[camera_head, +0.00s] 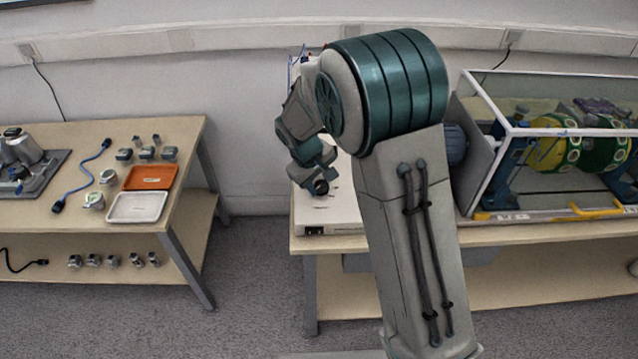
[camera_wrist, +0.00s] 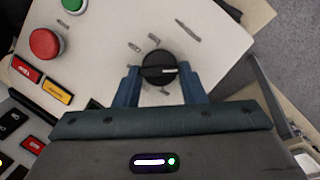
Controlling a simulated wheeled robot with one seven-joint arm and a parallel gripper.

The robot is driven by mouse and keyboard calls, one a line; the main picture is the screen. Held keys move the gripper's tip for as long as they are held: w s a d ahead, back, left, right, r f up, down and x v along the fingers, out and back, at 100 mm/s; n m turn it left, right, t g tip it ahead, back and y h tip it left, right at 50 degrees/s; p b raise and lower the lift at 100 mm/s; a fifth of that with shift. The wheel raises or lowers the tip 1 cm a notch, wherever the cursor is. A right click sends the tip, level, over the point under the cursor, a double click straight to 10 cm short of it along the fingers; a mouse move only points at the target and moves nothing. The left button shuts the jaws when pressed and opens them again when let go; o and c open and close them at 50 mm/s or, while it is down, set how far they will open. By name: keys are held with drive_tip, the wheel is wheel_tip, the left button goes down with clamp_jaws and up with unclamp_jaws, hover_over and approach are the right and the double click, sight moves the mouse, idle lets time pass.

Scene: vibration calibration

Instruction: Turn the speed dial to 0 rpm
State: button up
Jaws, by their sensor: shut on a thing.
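The speed dial is a black round knob (camera_wrist: 158,66) with a white pointer line, on a pale control panel (camera_wrist: 215,50). In the wrist view the pointer lies across the picture, toward the right. Small printed marks surround the knob but are too blurred to read. My gripper (camera_wrist: 165,80) is shut on the knob, with one blue finger at each side of it. In the head view my gripper (camera_head: 322,178) is over the pale control box (camera_head: 325,215) on the right bench, and my arm hides much of the box. The dial also shows there (camera_head: 321,187).
A red button (camera_wrist: 45,44) and a green button (camera_wrist: 74,5) stand up from the panel near the knob. A clear-walled enclosure (camera_head: 560,130) with a yellow and green rotor stands right of my arm. The left bench (camera_head: 190,135) holds an orange tray (camera_head: 150,177), a white tray (camera_head: 137,207) and small parts.

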drive_tip(key=shift+n, duration=0.4)
drive_tip(key=o, duration=1)
drive_tip(key=b+v, duration=0.1)
drive_tip(key=v, duration=1.2)
drive_tip(key=shift+s+a+r, duration=0.1)
drive_tip(key=shift+a+r, duration=0.1)
drive_tip(key=shift+r, duration=0.15)
